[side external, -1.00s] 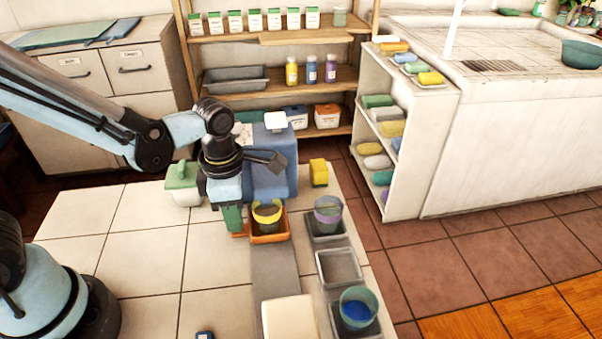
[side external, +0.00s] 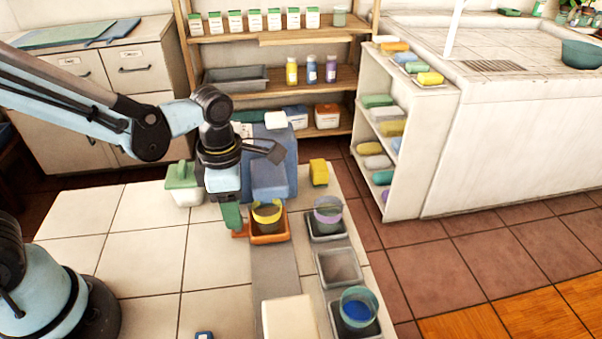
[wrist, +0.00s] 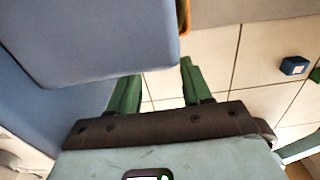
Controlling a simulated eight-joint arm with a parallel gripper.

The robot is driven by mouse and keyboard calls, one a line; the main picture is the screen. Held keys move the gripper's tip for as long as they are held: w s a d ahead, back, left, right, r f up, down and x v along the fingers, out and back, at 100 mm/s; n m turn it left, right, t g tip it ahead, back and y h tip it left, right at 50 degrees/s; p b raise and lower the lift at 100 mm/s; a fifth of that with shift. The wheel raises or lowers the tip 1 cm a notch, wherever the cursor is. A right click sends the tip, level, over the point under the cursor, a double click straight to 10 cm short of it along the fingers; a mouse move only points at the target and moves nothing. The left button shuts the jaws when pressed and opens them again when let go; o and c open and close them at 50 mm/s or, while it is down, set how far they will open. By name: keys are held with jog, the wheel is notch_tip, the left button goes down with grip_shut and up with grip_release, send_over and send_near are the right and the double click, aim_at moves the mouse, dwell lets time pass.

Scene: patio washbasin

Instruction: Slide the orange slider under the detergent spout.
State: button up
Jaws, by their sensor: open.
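The orange slider (side external: 270,240) is a small tray on the grey track, in front of the blue detergent dispenser (side external: 284,172). It carries a yellow-rimmed cup (side external: 267,214), and an orange tab sticks out on its left. The dispenser has a white top; its spout cannot be made out. My gripper (side external: 234,229) points down with green fingers at the slider's left side, by the tab; contact cannot be told. In the wrist view my gripper (wrist: 158,70) has its fingers apart with nothing seen between them. The dispenser (wrist: 95,40) hides much there, and only an orange edge (wrist: 184,15) shows.
A purple-rimmed cup (side external: 328,215), an empty grey tray (side external: 340,267) and a teal-rimmed cup (side external: 358,310) line the right. A cream block (side external: 288,322) stands at the front. A green-lidded container (side external: 184,183) is behind left. Tiles at left are mostly clear.

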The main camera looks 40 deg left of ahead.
notch_tip(320, 180, up, 10)
jog(key=shift+r, duration=0.2)
dwell(0.3)
jog(key=s+a+m+t, duration=0.1)
jog(key=a+m+t, duration=0.2)
jog(key=m, duration=1)
jog(key=a+f+m+t, duration=0.1)
jog(key=a+m+t, duration=0.3)
jog(key=m, duration=1)
jog(key=shift+s+a+f, duration=0.15)
jog(key=shift+s+a, duration=0.05)
jog(key=shift+s, duration=0.15)
